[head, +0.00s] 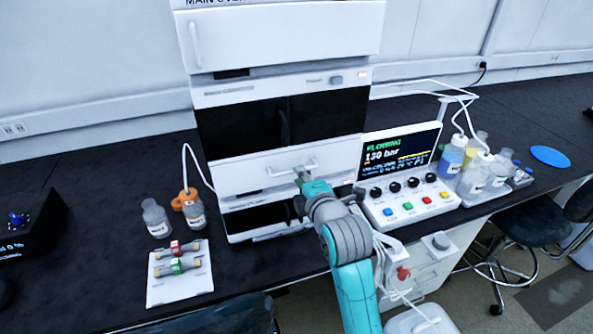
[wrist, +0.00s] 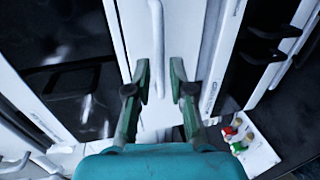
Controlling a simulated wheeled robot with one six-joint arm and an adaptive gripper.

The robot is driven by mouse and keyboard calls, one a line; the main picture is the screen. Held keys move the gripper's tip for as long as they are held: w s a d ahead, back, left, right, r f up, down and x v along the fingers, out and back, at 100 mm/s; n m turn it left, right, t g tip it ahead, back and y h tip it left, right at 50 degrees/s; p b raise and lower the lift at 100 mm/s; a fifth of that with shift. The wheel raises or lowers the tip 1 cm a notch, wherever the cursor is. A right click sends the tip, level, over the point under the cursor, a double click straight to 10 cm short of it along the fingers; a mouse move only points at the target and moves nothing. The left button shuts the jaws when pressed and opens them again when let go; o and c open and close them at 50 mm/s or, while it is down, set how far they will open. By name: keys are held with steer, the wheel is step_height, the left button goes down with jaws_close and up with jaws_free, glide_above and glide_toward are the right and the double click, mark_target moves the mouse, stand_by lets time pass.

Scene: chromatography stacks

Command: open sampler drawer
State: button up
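The white sampler drawer front (head: 235,175) is in the middle of the stack in the head view and looks shut, flush with the stack. Its bar handle (head: 283,170) runs across the front. The drawer front also shows in the wrist view (wrist: 186,25), with the handle (wrist: 157,45) upright in the picture. My gripper (head: 302,175) is at the right part of the handle. In the wrist view my gripper (wrist: 159,72) is open, a finger on each side of the handle's line, with gaps on both sides. Whether the handle lies fully between the fingertips is hard to tell.
A dark-windowed module (head: 285,125) sits above the drawer. A control panel (head: 408,195) with knobs stands close on the right, bottles (head: 475,170) beyond it. Bottles (head: 157,218) and a white tray (head: 180,285) with small columns are on the left of the black bench.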

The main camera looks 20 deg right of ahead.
steer(key=shift+x, duration=2.1)
jaws_close()
